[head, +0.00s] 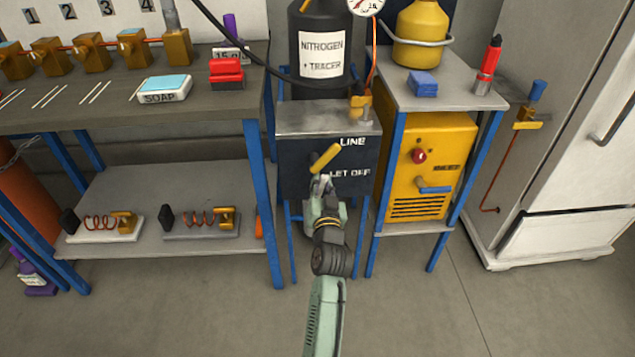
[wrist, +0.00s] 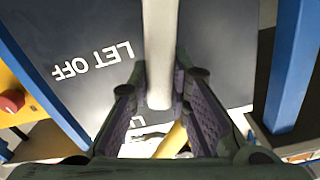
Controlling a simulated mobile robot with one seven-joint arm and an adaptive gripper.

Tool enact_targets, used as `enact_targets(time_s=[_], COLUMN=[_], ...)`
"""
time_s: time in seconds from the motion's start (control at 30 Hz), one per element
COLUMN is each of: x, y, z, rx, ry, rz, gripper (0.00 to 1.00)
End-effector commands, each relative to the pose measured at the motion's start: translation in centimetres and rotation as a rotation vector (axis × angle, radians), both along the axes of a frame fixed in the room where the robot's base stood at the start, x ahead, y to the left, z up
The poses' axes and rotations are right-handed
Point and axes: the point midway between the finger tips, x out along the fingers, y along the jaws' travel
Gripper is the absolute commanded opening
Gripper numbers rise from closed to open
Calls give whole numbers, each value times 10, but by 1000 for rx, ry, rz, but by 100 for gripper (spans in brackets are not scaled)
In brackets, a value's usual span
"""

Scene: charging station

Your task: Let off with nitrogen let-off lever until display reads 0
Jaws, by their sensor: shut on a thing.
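The dark panel (head: 300,165) under the nitrogen bottle (head: 320,85) carries the words LINE and LET OFF. A yellow lever (head: 325,157) slants up to the right on it; it also shows in the wrist view (wrist: 172,141). In the wrist view a pale grey lever (wrist: 160,45) runs between my fingers beside the words LET OFF. My gripper (head: 322,184) is shut on this grey lever, which it mostly hides in the head view. The round gauge (head: 366,5) is cut off by the top edge, and its reading is too small to tell.
A workbench (head: 200,125) with blue legs stands at left. A yellow machine (head: 430,160) sits in a blue-legged stand at right, close to the panel. A white fridge (head: 580,130) stands further right. A black hose (head: 235,45) crosses above. The floor in front is clear.

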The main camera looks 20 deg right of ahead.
Motion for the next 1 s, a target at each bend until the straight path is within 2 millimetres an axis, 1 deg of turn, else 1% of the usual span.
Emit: enact_targets(time_s=[0.17, 0.5, 1.0], x=[-2, -7, -11], y=[-10, -26, -41], z=[-3, -14, -39], rx=[160, 472, 922], ry=[-49, -139, -268], rz=[0, 1, 2], gripper=[0, 0, 0])
